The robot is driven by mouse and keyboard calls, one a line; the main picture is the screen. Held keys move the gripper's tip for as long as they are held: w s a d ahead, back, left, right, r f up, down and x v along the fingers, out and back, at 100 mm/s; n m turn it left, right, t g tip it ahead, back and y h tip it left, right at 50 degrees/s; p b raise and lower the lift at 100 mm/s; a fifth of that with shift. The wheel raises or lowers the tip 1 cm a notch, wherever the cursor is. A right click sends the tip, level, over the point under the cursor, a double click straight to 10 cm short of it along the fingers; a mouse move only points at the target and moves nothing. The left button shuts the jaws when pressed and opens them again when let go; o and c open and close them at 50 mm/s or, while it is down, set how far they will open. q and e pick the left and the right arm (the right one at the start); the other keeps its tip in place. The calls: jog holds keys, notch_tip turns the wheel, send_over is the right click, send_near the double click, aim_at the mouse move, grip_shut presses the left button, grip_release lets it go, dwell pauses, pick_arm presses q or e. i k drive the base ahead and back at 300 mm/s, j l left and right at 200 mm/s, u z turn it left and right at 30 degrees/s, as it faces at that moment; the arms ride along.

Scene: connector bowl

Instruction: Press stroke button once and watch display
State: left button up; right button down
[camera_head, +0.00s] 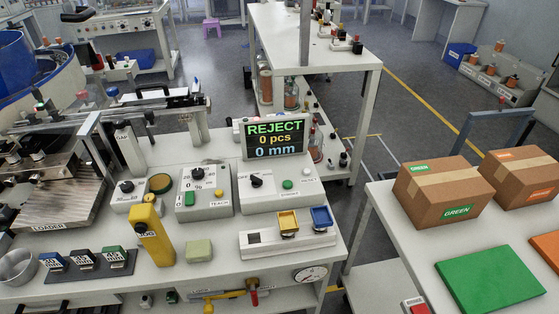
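The display (275,138) stands on the bench and reads REJECT, 0 pcs and 0 mm. Neither of my grippers is in view.
A yellow block (150,235) marked JOG stands at the bench front, beside a pale green block (199,250). A white fixture (288,241) holds yellow and blue pieces. Cartons (443,190) and a green mat (490,279) lie on the right table.

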aim_at(288, 184)
jog(key=i+j+z, duration=0.15)
jog(key=j, duration=0.2)
jog(key=i+j+z, duration=0.1)
jog(key=j, duration=0.3)
jog(key=i+j+z, duration=0.15)
jog(key=j, duration=0.25)
jog(key=i, duration=0.1)
